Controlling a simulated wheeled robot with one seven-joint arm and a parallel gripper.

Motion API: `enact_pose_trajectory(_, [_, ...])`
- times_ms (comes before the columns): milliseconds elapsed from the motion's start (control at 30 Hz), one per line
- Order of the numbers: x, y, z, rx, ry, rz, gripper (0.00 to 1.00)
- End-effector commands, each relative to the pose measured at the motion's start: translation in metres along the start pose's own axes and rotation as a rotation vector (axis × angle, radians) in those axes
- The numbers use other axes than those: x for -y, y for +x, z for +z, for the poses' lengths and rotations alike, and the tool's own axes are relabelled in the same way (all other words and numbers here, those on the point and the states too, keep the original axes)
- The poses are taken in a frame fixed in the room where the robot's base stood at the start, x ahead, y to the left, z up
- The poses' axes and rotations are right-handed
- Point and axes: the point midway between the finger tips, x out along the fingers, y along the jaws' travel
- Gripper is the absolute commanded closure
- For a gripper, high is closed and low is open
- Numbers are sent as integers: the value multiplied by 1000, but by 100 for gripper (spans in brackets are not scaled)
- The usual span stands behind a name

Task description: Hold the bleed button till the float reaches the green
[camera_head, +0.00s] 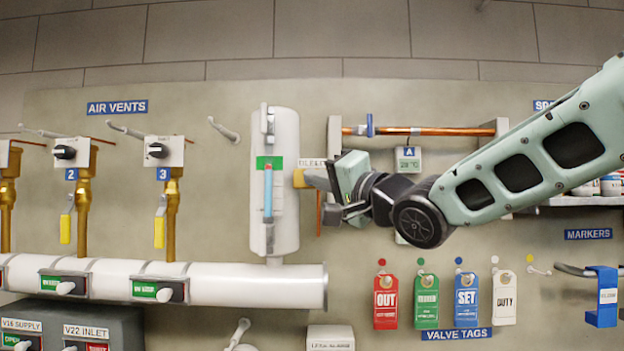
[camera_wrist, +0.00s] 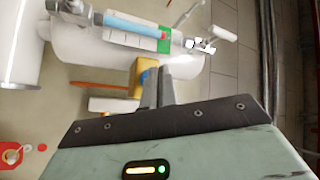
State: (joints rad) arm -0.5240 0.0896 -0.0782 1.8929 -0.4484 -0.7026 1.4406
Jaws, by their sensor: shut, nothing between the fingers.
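The white sight gauge (camera_head: 287,215) stands upright on the panel, with a green band (camera_head: 277,162) near its upper middle. A blue column (camera_head: 268,195) fills its tube up to about the band's lower edge. A small reddish mark, perhaps the float, shows there, but it is too small to place exactly. The yellow bleed housing (camera_head: 299,178) sits right of the gauge. In the wrist view it (camera_wrist: 136,82) shows a bit of blue button (camera_wrist: 144,76) by my fingertips. My gripper (camera_head: 308,179) is shut and empty, its tips at the housing's right side; contact is unclear.
A copper pipe (camera_head: 440,131) and a small display (camera_head: 408,158) lie behind and above my wrist. Hanging valve tags (camera_head: 426,300) are below my arm. Brass air vents (camera_head: 170,210) stand left, above a white horizontal pipe (camera_head: 230,284).

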Motion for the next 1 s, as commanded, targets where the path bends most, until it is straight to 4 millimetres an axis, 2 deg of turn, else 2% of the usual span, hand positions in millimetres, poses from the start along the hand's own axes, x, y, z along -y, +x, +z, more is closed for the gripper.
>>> enact_pose_trajectory(1000, [-4, 6, -4, 0, 0, 0, 100])
